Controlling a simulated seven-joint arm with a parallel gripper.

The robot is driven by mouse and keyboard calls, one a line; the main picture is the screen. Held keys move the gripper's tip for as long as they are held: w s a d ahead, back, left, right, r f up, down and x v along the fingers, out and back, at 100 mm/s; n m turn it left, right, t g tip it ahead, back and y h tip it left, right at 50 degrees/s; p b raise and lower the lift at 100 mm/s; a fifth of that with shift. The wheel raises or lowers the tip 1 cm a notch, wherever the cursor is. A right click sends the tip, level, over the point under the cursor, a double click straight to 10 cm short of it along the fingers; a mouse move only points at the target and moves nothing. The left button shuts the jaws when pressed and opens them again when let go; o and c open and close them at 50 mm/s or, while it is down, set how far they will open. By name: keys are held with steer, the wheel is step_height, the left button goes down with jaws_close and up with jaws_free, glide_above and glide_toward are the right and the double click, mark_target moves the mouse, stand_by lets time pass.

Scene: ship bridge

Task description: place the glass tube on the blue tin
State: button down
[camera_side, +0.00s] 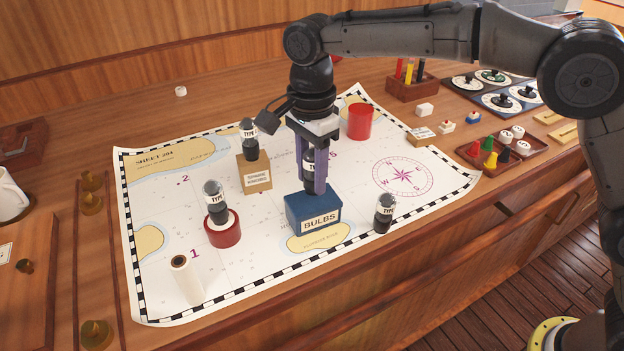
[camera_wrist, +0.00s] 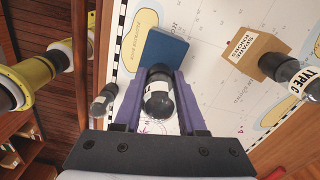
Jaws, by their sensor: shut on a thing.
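The blue tin (camera_side: 313,216), labelled BULBS, stands on the chart and also shows in the wrist view (camera_wrist: 163,48). My gripper (camera_side: 315,186) points down over it, its purple fingers shut on a glass tube (camera_side: 309,168) with a dark end and a white TYPE label. In the wrist view the tube (camera_wrist: 158,97) sits between the fingers (camera_wrist: 160,85) and overlaps the tin's near edge. The tube is upright, its lower end close to the tin's top; I cannot tell whether they touch. The near finger partly hides the tube.
Similar tubes stand on a cardboard box (camera_side: 256,175), on a red round tin (camera_side: 222,234) and on the chart (camera_side: 384,213) right of the blue tin. A red cup (camera_side: 360,122) stands behind, a cream roll (camera_side: 187,281) front left.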

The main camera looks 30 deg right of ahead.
mark_target(311, 149)
steer(key=shift+f, duration=0.9)
steer(key=shift+f, duration=0.1)
steer(key=shift+c, duration=2.4)
jaws_free()
step_height(311, 149, up, 11)
steer(key=shift+r, duration=0.6)
